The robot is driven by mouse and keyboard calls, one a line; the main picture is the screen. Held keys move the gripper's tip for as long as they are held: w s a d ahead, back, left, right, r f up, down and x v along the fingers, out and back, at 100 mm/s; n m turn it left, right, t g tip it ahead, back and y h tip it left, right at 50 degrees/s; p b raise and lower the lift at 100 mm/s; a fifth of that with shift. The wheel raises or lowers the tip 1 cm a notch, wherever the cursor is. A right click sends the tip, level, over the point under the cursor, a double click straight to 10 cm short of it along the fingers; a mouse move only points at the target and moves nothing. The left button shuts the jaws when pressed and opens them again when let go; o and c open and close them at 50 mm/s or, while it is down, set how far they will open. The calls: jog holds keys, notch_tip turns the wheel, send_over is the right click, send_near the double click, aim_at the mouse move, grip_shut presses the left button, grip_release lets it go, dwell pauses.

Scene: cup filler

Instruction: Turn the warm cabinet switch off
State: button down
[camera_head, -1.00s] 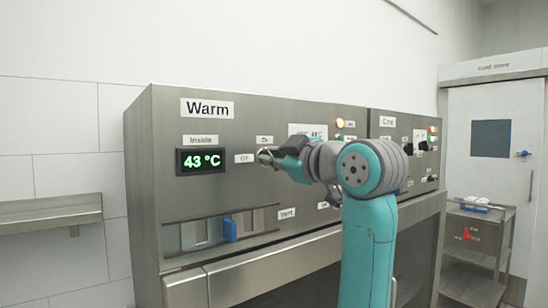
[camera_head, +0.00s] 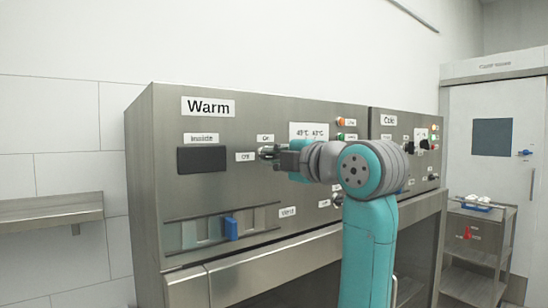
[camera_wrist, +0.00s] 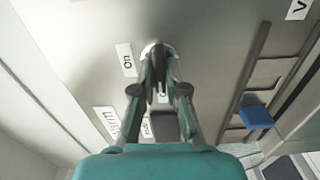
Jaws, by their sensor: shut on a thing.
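The Warm cabinet (camera_head: 150,190) has a steel front with a display (camera_head: 202,160), which is dark. The switch sits between the Off label (camera_head: 245,157) and the On label (camera_head: 265,138). My gripper (camera_head: 268,153) is at the switch and hides most of it in the head view. In the wrist view, my gripper's fingers (camera_wrist: 158,62) are closed together on the switch, whose pale round base (camera_wrist: 157,47) shows beside the tips. The On label (camera_wrist: 127,60) lies just left of the fingers there.
A vent slider with a blue tab (camera_head: 231,229) is below the display; the tab also shows in the wrist view (camera_wrist: 257,117). Small indicator lamps (camera_head: 340,122) are right of my gripper. The Cold cabinet panel (camera_head: 385,150) adjoins on the right. A trolley (camera_head: 480,235) stands further right.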

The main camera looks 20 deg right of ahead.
jog(key=shift+f+n, duration=0.1)
jog(key=shift+n, duration=0.3)
jog(key=c, duration=1.2)
grip_release()
jog(key=v, duration=1.2)
